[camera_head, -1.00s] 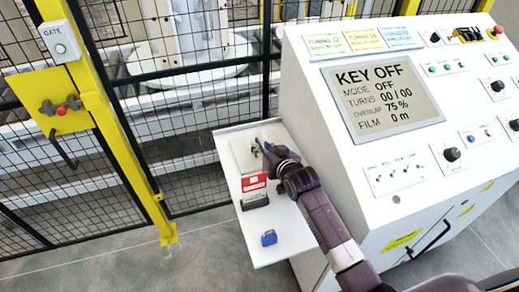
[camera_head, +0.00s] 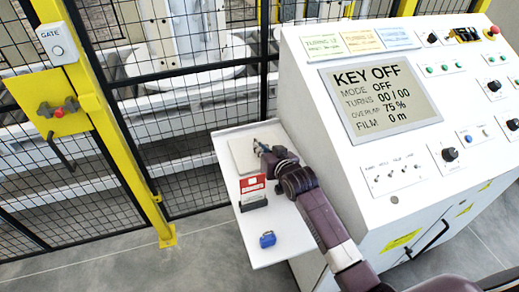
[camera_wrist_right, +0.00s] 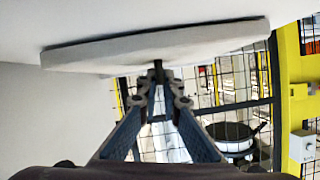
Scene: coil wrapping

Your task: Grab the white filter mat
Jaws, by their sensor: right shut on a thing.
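The white filter mat (camera_head: 243,154) is a flat pale square at the far end of the white side shelf in the head view. It also shows in the right wrist view (camera_wrist_right: 95,52) as a thick slab seen edge-on, spanning most of the upper picture. My right gripper (camera_head: 261,149) is at the mat's right edge, and in the right wrist view its fingertips (camera_wrist_right: 158,70) meet at the mat's edge, shut on it. Whether the mat is clear of the shelf cannot be told. My left gripper is not in view.
On the shelf (camera_head: 265,255), a red and white box (camera_head: 253,191) stands just in front of the mat, and a blue padlock-like item (camera_head: 267,239) lies nearer. The control console (camera_head: 360,165) rises close on the right. A black mesh fence (camera_head: 190,185) stands behind and left.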

